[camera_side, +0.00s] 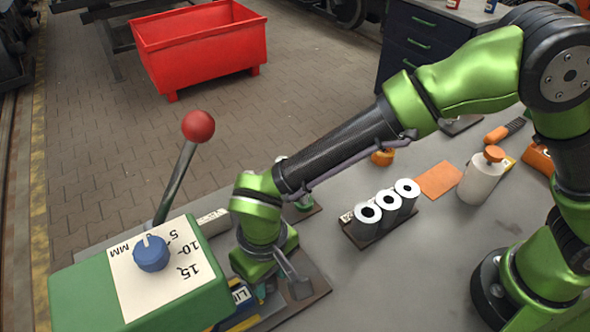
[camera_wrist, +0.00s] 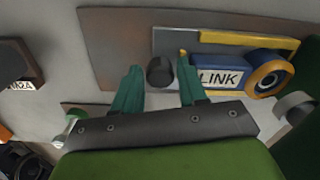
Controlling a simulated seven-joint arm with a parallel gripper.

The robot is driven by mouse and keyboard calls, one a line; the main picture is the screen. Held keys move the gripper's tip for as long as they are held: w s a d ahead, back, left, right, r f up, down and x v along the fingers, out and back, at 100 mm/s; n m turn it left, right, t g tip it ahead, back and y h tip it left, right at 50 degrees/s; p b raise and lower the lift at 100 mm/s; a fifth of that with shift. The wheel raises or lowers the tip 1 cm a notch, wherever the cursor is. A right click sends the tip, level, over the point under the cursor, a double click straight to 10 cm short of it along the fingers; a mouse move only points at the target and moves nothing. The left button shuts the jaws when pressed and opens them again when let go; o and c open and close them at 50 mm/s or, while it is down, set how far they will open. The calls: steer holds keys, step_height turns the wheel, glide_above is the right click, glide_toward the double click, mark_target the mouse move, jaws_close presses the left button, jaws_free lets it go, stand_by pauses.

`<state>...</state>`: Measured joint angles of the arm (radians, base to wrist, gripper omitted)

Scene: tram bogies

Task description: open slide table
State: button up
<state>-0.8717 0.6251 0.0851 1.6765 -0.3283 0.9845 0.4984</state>
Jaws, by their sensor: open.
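I take the slide table to be the brown and grey plate assembly (camera_wrist: 115,25) across the top of the wrist view; no label confirms this. A dark round knob (camera_wrist: 160,72) stands at its lower edge. A blue block marked LINK (camera_wrist: 222,76) sits right of it, with a yellow bar and ring. My gripper (camera_wrist: 159,66) is open, one green finger on each side of the knob. I cannot tell whether either finger touches it. In the side view my wrist hides most of the assembly; the LINK label (camera_side: 241,294) shows beside the green box.
A green box (camera_side: 215,300) with a blue dial (camera_side: 151,253) and a red-balled lever (camera_side: 198,127) stands close on the left. A rack of grey cylinders (camera_side: 388,203), a white bottle (camera_side: 481,179) and an orange sheet (camera_side: 440,180) lie to the right.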

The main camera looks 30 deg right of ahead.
steer(key=shift+c, duration=0.4)
jaws_close()
steer(key=d, duration=1.3)
steer(key=shift+a+r, duration=0.1)
steer(key=shift+o, duration=0.4)
jaws_free()
step_height(320, 180, up, 17)
